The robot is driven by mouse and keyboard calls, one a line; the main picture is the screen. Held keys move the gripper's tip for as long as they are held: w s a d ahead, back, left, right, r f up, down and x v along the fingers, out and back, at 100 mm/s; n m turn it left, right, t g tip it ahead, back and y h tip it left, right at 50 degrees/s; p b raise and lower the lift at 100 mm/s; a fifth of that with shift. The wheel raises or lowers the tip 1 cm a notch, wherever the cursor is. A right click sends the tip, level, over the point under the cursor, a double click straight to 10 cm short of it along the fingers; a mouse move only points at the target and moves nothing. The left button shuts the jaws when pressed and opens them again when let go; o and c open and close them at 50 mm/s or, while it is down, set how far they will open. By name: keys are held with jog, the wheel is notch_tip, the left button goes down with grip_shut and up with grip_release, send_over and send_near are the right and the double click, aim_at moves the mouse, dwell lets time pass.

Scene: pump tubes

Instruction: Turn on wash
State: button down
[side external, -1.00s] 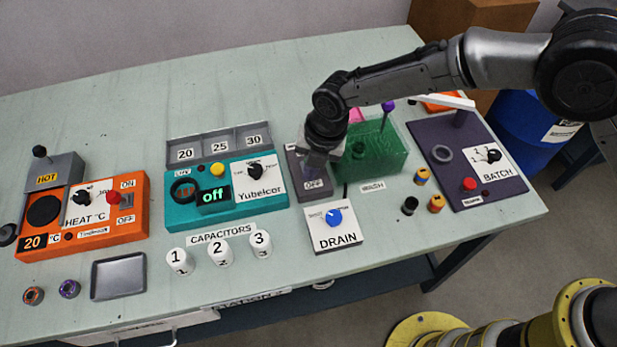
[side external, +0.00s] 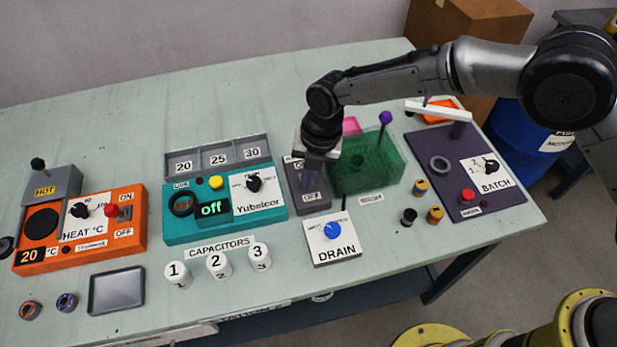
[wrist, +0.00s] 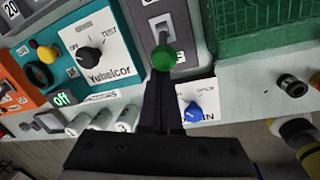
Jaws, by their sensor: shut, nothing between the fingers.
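The wash switch box (side external: 307,203) is a dark grey panel with ON and OFF labels, left of the green see-through wash tank (side external: 372,172). In the wrist view its lever ends in a green ball (wrist: 164,57), close to the light OFF label. My gripper (side external: 316,178) is above this box and hides much of it in the side view. In the wrist view my gripper (wrist: 161,88) is shut and empty, with its fingertips right by the green ball. I cannot tell whether they touch it.
The drain panel (side external: 345,250) with a blue knob stands in front of the switch box. The teal Yubelcor unit (side external: 185,228) is to the left. A purple-topped rod (side external: 385,117) rises behind the tank. The purple batch panel (side external: 440,170) is to the right.

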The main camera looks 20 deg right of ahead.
jog(key=shift+w+r+g, duration=0.15)
jog(key=shift+w+g, duration=0.1)
jog(key=shift+g, duration=0.15)
jog(key=shift+w+r+g, duration=0.25)
jog(key=shift+w+g, duration=0.4)
jog(key=shift+g, duration=0.05)
jog(key=shift+w+r, duration=0.15)
jog(key=shift+w, duration=0.45)
jog(key=shift+w+r, duration=0.15)
jog(key=shift+w, duration=1.6)
jog(key=shift+w+d+f, duration=0.1)
jog(key=shift+w+d, duration=0.05)
jog(key=shift+w, duration=0.3)
notch_tip(320, 180, up, 8)
jog(key=shift+d+f, duration=0.15)
jog(key=shift+f, duration=0.05)
